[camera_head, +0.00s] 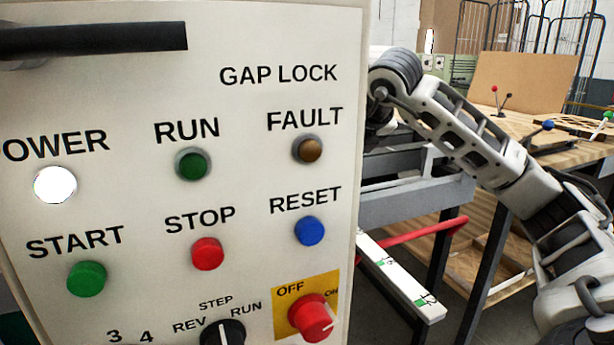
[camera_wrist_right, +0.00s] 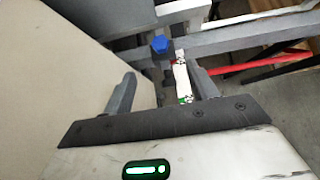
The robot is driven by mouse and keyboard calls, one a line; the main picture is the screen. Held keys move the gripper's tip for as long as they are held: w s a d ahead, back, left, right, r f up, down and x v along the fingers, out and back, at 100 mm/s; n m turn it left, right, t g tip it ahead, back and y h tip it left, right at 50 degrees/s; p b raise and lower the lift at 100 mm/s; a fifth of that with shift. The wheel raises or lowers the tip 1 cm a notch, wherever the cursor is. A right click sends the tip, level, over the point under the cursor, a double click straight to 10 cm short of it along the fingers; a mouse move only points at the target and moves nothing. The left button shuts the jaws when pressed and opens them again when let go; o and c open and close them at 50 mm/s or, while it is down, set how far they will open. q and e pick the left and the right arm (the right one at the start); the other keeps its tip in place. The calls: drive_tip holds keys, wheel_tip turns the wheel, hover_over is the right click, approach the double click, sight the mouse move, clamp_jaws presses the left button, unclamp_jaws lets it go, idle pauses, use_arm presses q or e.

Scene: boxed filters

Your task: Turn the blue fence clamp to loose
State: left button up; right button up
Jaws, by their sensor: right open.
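The blue clamp knob (camera_wrist_right: 159,44) shows in the right wrist view, on a dark stem at the grey metal rails. My right gripper (camera_wrist_right: 160,80) is open, with one finger on each side of the picture. The knob lies beyond the fingertips, roughly between them in the picture, and nothing is held. In the head view my right arm (camera_head: 470,135) reaches behind the control panel, which hides the gripper and the clamp. My left gripper is not in view. The knob's turned position cannot be read.
The white control panel (camera_head: 130,110), with buttons and a black handle (camera_head: 100,38), fills the left of the head view. A scale strip (camera_head: 400,275) and a red bar (camera_head: 415,232) lie beside the grey frame. A wooden table with coloured-knob levers (camera_head: 548,125) stands behind my arm.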

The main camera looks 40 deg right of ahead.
drive_tip(key=p+x, duration=0.1)
drive_tip(key=x, duration=1.3)
drive_tip(key=shift+f, duration=0.2)
drive_tip(key=shift+a, duration=0.1)
drive_tip(key=c, duration=1)
